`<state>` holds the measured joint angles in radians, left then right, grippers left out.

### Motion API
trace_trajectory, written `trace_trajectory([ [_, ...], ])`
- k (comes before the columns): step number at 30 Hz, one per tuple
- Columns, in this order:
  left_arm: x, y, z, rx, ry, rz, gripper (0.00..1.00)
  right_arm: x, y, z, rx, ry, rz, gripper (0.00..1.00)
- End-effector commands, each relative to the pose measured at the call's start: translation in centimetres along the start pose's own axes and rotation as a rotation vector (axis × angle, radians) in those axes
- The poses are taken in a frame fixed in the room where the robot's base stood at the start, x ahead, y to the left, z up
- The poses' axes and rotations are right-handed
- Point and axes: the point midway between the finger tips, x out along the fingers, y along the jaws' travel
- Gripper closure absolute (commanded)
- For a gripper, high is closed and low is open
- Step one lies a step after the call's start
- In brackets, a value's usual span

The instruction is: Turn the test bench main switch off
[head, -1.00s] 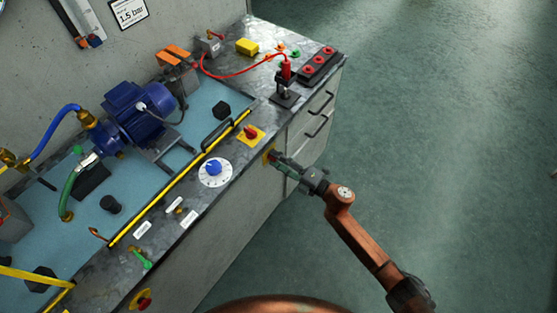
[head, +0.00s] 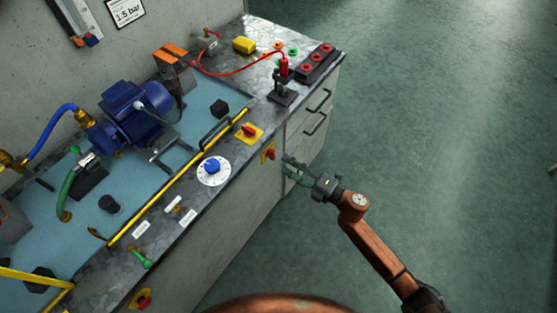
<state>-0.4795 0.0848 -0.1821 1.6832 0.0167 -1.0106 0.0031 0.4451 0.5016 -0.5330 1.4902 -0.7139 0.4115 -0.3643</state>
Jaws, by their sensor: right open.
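A red rotary switch on a yellow plate (head: 268,153) sits on the front face of the bench (head: 240,190), left of the drawers. A second red switch on a yellow plate (head: 248,132) is on the bench top just above it. The frame does not show which is the main switch. The exact handle angles are too small to read surely. My right gripper (head: 288,170) is open and empty, just right of the front-face switch and apart from it. My left gripper is out of view.
A white dial with a blue knob (head: 213,170) and a green lever (head: 140,257) lie along the bench top's front edge. A blue pump motor (head: 137,110) stands behind. Drawer handles (head: 316,123) stick out right of the gripper. The floor at right is clear.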

Motion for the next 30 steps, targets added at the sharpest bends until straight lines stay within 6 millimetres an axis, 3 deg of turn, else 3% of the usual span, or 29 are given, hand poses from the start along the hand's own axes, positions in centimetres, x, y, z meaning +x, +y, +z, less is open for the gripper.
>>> trace_trajectory([
  [3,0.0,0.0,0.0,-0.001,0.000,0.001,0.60,-2.6,-0.1,-0.1,0.000,0.000,-0.002,0.45],
  [10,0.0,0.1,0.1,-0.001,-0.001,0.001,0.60,-5.6,-0.1,-0.1,0.000,0.001,-0.001,0.45],
  [30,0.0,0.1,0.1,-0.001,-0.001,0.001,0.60,-6.2,0.0,-0.1,0.001,0.000,0.000,0.45],
])
